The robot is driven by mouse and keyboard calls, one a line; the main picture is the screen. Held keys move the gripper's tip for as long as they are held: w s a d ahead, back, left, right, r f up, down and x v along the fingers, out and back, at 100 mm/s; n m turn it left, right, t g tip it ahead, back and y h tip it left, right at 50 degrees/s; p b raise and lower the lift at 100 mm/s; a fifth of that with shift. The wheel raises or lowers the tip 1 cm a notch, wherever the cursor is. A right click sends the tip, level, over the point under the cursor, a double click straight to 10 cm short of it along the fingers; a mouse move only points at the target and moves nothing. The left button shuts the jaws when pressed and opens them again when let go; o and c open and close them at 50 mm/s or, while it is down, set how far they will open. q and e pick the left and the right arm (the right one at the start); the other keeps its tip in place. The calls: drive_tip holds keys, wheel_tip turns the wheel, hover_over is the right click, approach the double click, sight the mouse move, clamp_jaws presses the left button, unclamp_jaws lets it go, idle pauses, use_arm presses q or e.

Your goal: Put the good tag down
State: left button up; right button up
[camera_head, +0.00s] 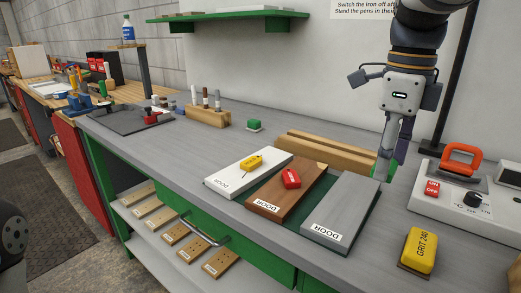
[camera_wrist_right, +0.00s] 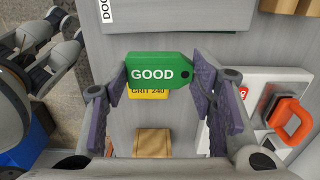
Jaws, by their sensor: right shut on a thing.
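The tag's face is towards that camera. In the head view only a sliver of green shows at the fingertips. The grey DOOR board (camera_head: 340,208) lies left of the gripper and bears no tag.
A brown DOOR board (camera_head: 275,205) bears a red tag (camera_head: 291,178); a white DOOR board (camera_head: 230,183) bears a yellow one (camera_head: 252,161). A yellow GRIT 240 block (camera_head: 418,250) and a switch box with an orange handle (camera_head: 459,158) stand to the right.

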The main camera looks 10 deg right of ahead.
hover_over(347, 201)
drive_tip(key=f, duration=0.6)
drive_tip(key=shift+s+d, duration=0.1)
drive_tip(key=shift+s, duration=0.25)
use_arm(q)
drive_tip(key=shift+s+f, duration=0.3)
drive_tip(key=shift+f, duration=0.05)
use_arm(e)
drive_tip(key=f, duration=0.4)
drive_tip(key=shift+w, duration=0.35)
drive_tip(key=shift+f, duration=0.15)
drive_tip(key=o, duration=0.9)
use_arm(q)
drive_tip(key=shift+s+f+g+b, duration=0.3)
drive_tip(key=shift+s+f+b, duration=0.15)
drive_tip(key=shift+b, duration=0.1)
use_arm(e)
wheel_tip(347, 201, up, 12)
drive_tip(key=shift+r, duration=0.15)
